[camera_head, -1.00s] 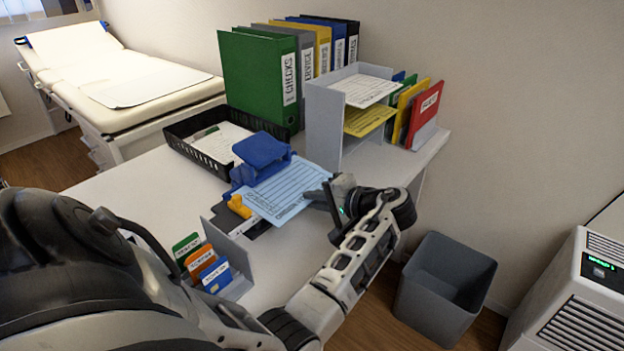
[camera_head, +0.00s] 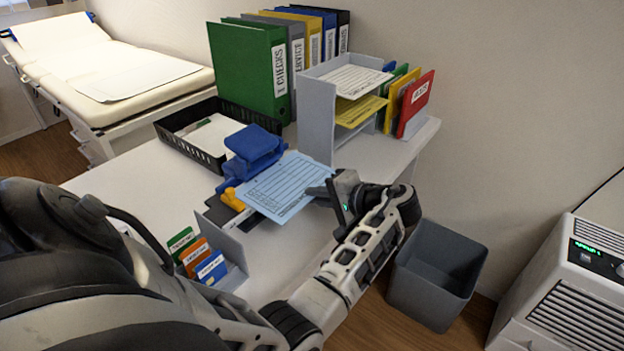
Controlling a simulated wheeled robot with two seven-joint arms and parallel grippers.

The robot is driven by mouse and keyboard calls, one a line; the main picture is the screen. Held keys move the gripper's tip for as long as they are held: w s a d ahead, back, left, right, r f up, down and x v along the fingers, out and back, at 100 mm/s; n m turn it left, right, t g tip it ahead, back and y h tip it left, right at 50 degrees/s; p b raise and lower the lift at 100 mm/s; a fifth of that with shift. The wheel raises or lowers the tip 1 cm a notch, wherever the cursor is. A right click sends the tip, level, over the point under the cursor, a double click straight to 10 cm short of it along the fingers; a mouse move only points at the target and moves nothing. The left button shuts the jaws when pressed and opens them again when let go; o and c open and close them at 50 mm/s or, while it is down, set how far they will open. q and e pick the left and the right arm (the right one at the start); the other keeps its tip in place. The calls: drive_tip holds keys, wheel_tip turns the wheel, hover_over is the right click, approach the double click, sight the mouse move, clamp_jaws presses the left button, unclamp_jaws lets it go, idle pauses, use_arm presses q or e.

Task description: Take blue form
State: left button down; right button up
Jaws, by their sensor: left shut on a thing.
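The blue form (camera_head: 282,187) is a light blue printed sheet in the middle of the desk area. Its right edge is in my left gripper (camera_head: 322,194), which is shut on it. The sheet lies over or just above a dark board with a yellow-orange clip; I cannot tell whether it still touches the board. A dark blue stand or punch (camera_head: 252,150) is right behind the form's upper left corner. My right gripper is not in view.
A grey tray rack (camera_head: 318,118) with white and yellow sheets stands behind. A black tray (camera_head: 176,140) lies at the left. A grey card holder (camera_head: 228,245) is in front. A grey bin (camera_head: 437,270) stands on the floor at right.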

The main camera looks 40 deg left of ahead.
use_arm(q)
drive_tip(key=shift+w+d, duration=0.15)
drive_tip(key=shift+d, duration=1.05)
drive_tip(key=d+f+p+v, duration=0.1)
drive_tip(key=f+v, duration=0.1)
drive_tip(key=v, duration=0.9)
